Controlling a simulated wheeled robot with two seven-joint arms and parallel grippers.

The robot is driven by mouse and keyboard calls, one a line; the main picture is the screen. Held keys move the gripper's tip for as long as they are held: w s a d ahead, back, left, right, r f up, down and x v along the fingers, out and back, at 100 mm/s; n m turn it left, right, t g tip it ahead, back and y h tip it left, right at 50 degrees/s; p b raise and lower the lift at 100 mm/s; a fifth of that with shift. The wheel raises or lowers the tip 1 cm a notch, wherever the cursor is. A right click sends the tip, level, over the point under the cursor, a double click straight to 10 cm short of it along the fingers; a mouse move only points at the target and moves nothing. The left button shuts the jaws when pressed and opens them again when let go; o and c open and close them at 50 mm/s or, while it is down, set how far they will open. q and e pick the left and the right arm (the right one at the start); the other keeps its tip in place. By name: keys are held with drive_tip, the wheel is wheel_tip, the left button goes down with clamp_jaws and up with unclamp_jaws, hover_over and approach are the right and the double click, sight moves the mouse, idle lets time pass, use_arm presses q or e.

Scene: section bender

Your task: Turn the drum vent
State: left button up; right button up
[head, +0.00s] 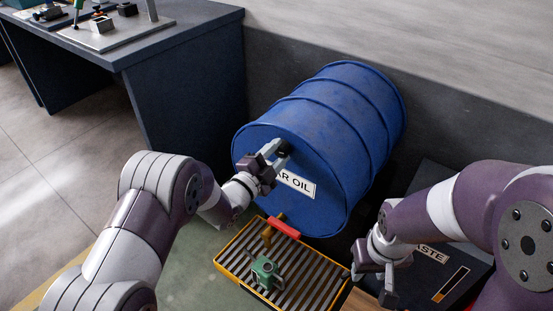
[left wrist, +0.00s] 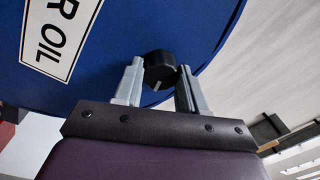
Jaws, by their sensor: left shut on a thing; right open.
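The blue drum (head: 335,120) lies on its side with its flat end facing me; a white label reading "OIL" (head: 298,184) is on that end. The black drum vent (head: 283,147) is a round knob near the top of the end face. My left gripper (head: 277,158) is at the vent. In the left wrist view the vent knob (left wrist: 159,68) sits between the fingers of my left gripper (left wrist: 160,85), which is shut on it; a pale line marks the knob. My right gripper (head: 375,283) is open and empty at the lower right, away from the drum.
A tap with a red handle (head: 284,227) is at the drum's bottom. A dark workbench (head: 185,75) stands at left; a dark waste box (head: 470,270) is at right.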

use_arm(q)
drive_tip(key=shift+f+m+b, duration=0.1)
drive_tip(key=shift+m+b, duration=0.75)
drive_tip(key=shift+m, duration=0.65)
drive_tip(key=o, duration=1.1)
drive_tip(key=shift+c, duration=0.2)
drive_tip(key=p+v, duration=0.2)
drive_tip(key=v, duration=1)
drive_tip(key=shift+s+a+p, duration=0.25)
drive_tip(key=shift+a+p, duration=0.05)
